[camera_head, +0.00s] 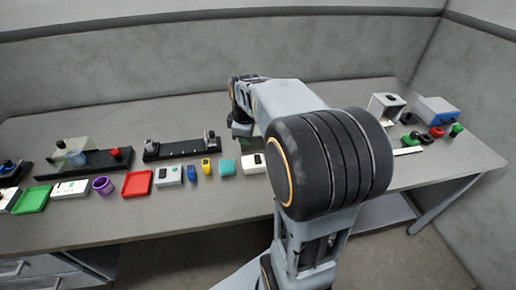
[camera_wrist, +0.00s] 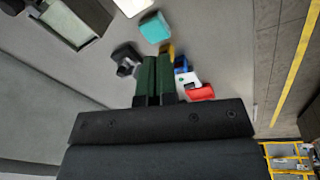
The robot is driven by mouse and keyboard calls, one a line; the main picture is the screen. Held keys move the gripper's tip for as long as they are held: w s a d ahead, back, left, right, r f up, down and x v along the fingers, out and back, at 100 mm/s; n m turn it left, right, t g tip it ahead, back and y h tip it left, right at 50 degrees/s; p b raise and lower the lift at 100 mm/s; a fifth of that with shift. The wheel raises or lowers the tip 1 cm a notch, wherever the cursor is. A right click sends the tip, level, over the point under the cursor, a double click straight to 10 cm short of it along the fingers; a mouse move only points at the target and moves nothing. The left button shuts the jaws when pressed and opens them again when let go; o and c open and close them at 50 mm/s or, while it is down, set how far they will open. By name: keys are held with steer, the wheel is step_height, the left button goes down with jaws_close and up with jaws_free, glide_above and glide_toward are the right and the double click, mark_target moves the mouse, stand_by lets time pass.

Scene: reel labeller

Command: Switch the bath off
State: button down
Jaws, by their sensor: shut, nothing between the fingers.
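My gripper (camera_wrist: 155,60) is shut and empty, its two dark green fingers together in the wrist view. In the head view it is mostly hidden by my arm. I cannot tell for sure which thing is the bath. A grey open-topped box (camera_wrist: 77,22) with a pale greenish inside stands at upper left in the wrist view, left of my fingers and apart from them. My arm mostly hides that spot in the head view. No switch on it can be made out. A white box with a dark top part (camera_head: 252,163) sits at the bench front.
A teal block (camera_head: 227,167), yellow piece (camera_head: 206,165), blue piece (camera_head: 190,173), white button box (camera_head: 168,176) and red tray (camera_head: 137,183) line the front. A black rail (camera_head: 180,149) lies behind them. A blue-grey box (camera_head: 436,110) stands far right. The bench's back strip is clear.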

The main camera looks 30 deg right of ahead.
steer(key=s+a+m+t, duration=0.2)
steer(key=s+a+m, duration=0.7)
steer(key=s+a, duration=0.2)
steer(key=shift+s+a+r+y, duration=0.15)
steer(key=shift+s+a+y, duration=0.15)
steer(key=shift+s, duration=0.25)
steer(key=shift+d, duration=0.15)
